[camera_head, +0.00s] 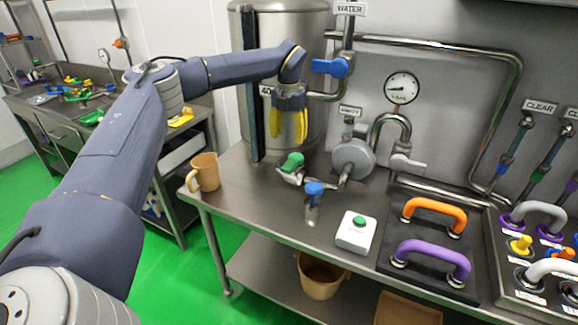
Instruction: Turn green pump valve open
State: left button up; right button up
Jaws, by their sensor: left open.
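The green pump valve handle (292,163) sits on a silver valve body at the foot of the steel tank (292,40). It slants up to the right. Grey piping runs from the valve toward the round pump (353,160). My left gripper (288,138) hangs fingers down, directly above the green handle in the picture. Its two yellow fingers are apart, with nothing seen between them. The tips look clear of the handle, though the exact gap is hard to tell. My right gripper is not in view.
A blue valve (314,188) stands right of the green one. A white box with a green button (357,232) is in front. A tan jug (205,172) stands at the table's left end. A blue-handled water valve (330,66) and pipes are behind. Orange and purple handles are at right.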

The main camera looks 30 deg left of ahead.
aim_at(289, 165)
pick_arm(q)
notch_tip(289, 165, down, 12)
dwell(0.5)
jog(key=shift+o, duration=0.2)
grip_shut()
